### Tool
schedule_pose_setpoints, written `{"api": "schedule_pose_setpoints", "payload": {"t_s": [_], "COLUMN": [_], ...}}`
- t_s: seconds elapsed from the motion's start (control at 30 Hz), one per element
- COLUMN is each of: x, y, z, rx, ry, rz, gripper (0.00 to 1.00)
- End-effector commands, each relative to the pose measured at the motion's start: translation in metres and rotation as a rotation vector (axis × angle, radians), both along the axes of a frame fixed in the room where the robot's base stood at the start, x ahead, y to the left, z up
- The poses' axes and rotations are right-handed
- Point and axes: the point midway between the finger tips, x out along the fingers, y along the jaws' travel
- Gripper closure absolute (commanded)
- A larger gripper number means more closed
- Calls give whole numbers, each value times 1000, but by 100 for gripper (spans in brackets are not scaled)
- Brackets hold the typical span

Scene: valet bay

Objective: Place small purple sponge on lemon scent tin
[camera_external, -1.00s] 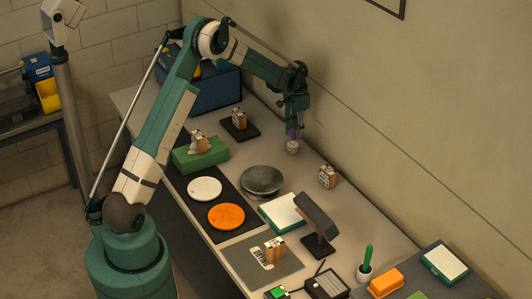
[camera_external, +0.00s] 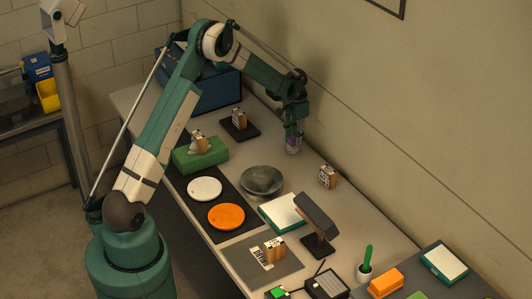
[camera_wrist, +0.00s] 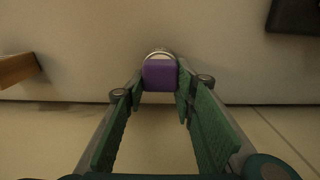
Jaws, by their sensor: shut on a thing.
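The small purple sponge (camera_wrist: 159,76) is between the fingertips of my gripper (camera_wrist: 160,92), which is shut on it. In the external view the sponge (camera_external: 292,141) shows as a purple patch at the lower end of my gripper (camera_external: 293,135). A small round silvery tin, likely the lemon scent tin (camera_external: 293,151), stands on the bench directly below. Its pale rim (camera_wrist: 159,53) shows just beyond the sponge in the wrist view. The sponge hides most of the tin, so I cannot tell whether they touch. The tin's label is unreadable.
A grey round dish (camera_external: 262,180) and a small box (camera_external: 327,177) stand nearby on the bench. A dark pad with a box (camera_external: 239,125) is to the left, and a green block (camera_external: 201,157) stands nearer. The wall is close behind.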

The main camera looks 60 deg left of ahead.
Motion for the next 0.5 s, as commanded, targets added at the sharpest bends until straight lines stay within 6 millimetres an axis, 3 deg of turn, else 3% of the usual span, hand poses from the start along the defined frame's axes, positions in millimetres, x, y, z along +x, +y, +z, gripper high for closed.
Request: {"api": "schedule_pose_setpoints", "payload": {"t_s": [0.2, 0.33, 0.5], "x": [0, 0, 0], "y": [0, 0, 0], "z": [-4, -3, -3], "rx": [0, 0, 0], "ry": [0, 0, 0], "rz": [0, 0, 0], "gripper": [79, 58, 58]}}
